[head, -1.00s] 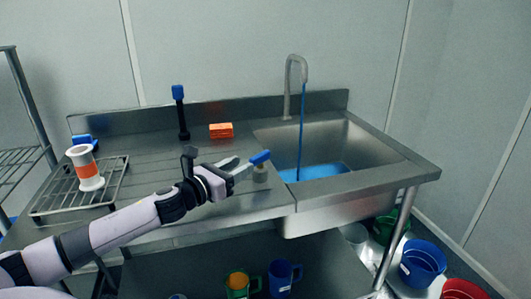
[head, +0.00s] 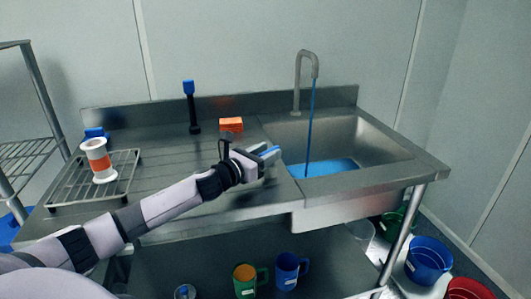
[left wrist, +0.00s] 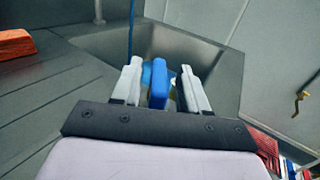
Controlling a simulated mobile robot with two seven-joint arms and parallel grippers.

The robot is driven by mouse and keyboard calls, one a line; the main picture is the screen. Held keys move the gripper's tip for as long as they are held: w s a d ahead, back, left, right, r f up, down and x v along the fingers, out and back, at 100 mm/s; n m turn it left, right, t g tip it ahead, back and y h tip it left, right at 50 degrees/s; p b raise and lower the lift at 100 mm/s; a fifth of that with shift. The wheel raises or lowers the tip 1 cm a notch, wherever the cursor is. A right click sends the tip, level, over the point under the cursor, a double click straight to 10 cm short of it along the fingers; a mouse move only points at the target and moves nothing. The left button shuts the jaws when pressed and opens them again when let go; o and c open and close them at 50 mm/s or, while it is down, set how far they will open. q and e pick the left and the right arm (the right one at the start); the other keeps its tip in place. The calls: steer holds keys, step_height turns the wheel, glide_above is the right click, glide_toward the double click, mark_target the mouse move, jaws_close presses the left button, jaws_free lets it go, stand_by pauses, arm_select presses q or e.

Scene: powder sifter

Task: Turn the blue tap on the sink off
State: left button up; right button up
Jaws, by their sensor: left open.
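The blue tap handle (head: 269,151) stands on a short base on the counter, left of the sink basin (head: 375,150). Blue liquid (head: 311,120) runs from the grey curved spout (head: 299,75) into a blue pool (head: 325,167) in the basin. My left gripper (head: 265,160) is at the handle and partly hides it and its base. In the left wrist view the blue handle (left wrist: 158,82) lies between the two open fingers of my left gripper (left wrist: 159,84). A gap shows at the right finger; contact at the left finger is unclear. My right gripper is not in view.
An orange block (head: 231,125) and a black post with a blue top (head: 190,105) stand at the back of the counter. A white and orange spool (head: 99,160) stands on a wire rack (head: 70,193) at left. Mugs and buckets are below.

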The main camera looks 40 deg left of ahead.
arm_select(q)
jaws_close()
steer(key=shift+d, duration=0.1)
steer(key=n+y, duration=0.1)
steer(key=y, duration=0.1)
steer(key=n+y+p, duration=0.1)
steer(key=y, duration=0.1)
steer(key=shift+d+n, duration=0.2)
steer(key=shift+n, duration=0.1)
steer(key=n+y, duration=0.1)
steer(key=y, duration=0.1)
steer(key=n+g+y+p, duration=0.1)
steer(key=n+y, duration=0.2)
steer(key=y, duration=0.1)
steer(key=shift+w+d+r+g+y+p, duration=0.1)
steer(key=shift+d+g+y+p, duration=0.2)
steer(key=shift+d+g+y, duration=0.1)
steer(key=n+g+y, duration=0.2)
steer(key=y, duration=0.1)
steer(key=shift+w+n, duration=0.1)
steer(key=shift+n, duration=0.3)
steer(key=shift+d+n+g+y, duration=0.1)
steer(key=shift+n+g+y, duration=0.8)
steer(key=shift+g+y, duration=0.15)
steer(key=shift+n+y, duration=0.25)
steer(key=shift+n, duration=0.05)
